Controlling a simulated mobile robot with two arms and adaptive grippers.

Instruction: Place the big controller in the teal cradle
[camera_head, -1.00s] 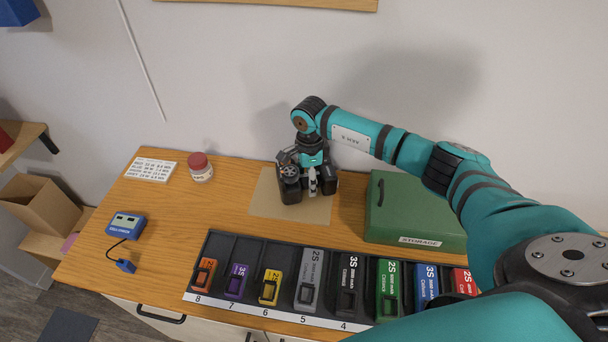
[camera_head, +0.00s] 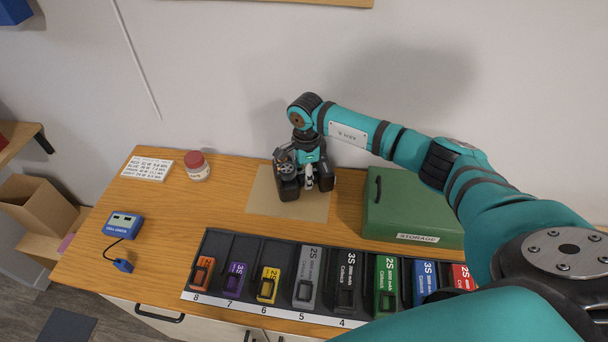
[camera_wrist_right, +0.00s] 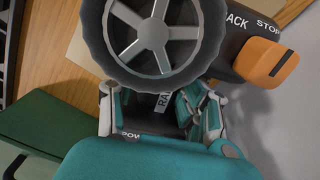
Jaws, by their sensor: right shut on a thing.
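The big controller (camera_head: 288,182) is a black body with a spoked wheel. In the head view it is at the back of the desk, over the tan mat (camera_head: 262,204). In the right wrist view, its wheel (camera_wrist_right: 150,42) and an orange piece fill the upper part. My right gripper (camera_head: 309,180) is shut on the controller; its fingers (camera_wrist_right: 162,104) show on either side of the body. The gripper hides part of it, and I cannot tell whether it touches the mat. I cannot make out a teal cradle in either view. My left gripper is not in view.
A green storage box (camera_head: 413,212) stands right of the mat. A black tray (camera_head: 213,243) of colored battery packs runs along the front. A red-lidded jar (camera_head: 197,167), a white card (camera_head: 147,169) and a blue cell checker (camera_head: 124,224) are at left. Bare desk lies between.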

